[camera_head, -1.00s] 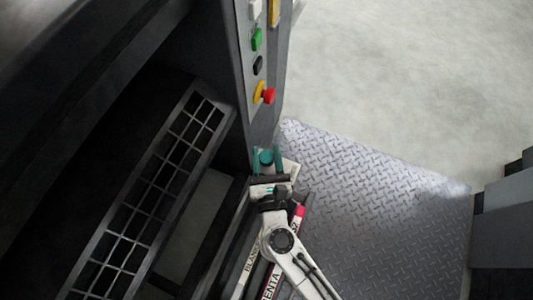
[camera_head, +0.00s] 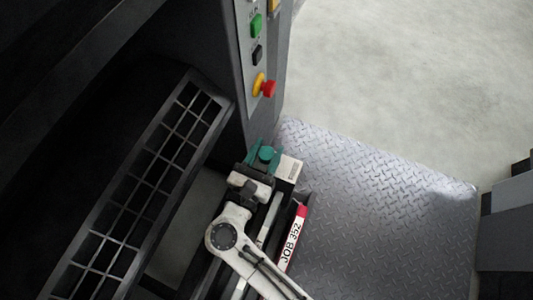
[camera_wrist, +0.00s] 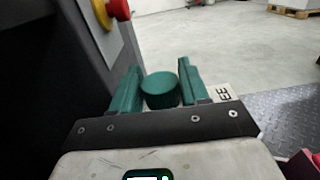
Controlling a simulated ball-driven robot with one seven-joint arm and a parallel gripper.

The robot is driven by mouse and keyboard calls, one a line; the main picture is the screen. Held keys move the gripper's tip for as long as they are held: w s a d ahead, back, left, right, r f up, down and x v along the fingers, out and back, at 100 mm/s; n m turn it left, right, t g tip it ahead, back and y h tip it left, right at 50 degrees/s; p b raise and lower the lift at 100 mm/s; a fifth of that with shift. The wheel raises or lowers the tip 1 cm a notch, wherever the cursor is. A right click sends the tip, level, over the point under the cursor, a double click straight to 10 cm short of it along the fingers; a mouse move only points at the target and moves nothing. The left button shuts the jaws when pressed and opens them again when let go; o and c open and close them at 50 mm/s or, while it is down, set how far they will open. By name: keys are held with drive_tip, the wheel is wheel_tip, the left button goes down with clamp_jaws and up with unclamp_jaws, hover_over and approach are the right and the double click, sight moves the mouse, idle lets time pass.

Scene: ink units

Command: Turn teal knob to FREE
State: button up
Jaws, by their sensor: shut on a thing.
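The teal knob (camera_wrist: 160,92) is a short round cap; it also shows in the head view (camera_head: 266,154). My gripper (camera_wrist: 158,88) has teal fingers, one on each side of the knob, and is shut on it. In the head view my gripper (camera_head: 264,152) reaches the knob from the lower left, fingers pointing to the upper right. A pale label with the letters "EE" (camera_wrist: 226,95) lies just right of the knob in the wrist view; the rest is hidden behind the right finger. No pointer mark on the knob is visible.
A grey panel with a green button (camera_head: 257,25), a black button (camera_head: 257,53) and a red stop button on yellow (camera_head: 267,88) stands above the knob. A dark grille (camera_head: 140,190) is left. A binder marked "JOB 352" (camera_head: 291,243) is below. Tread-plate floor (camera_head: 375,200) lies clear right.

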sight(261, 159)
drive_tip(key=shift+f+m+g+h+b, duration=0.15)
drive_tip(key=shift+m+g+h+b, duration=0.65)
drive_tip(key=shift+m+h+b, duration=0.6)
drive_tip(key=shift+h, duration=0.5)
drive_tip(key=o, duration=0.9)
drive_tip(key=shift+o, duration=0.2)
drive_tip(key=shift+p+v, duration=0.8)
drive_tip(key=shift+v, duration=2.95)
drive_tip(key=shift+o, duration=0.2)
drive_tip(key=shift+r, duration=0.2)
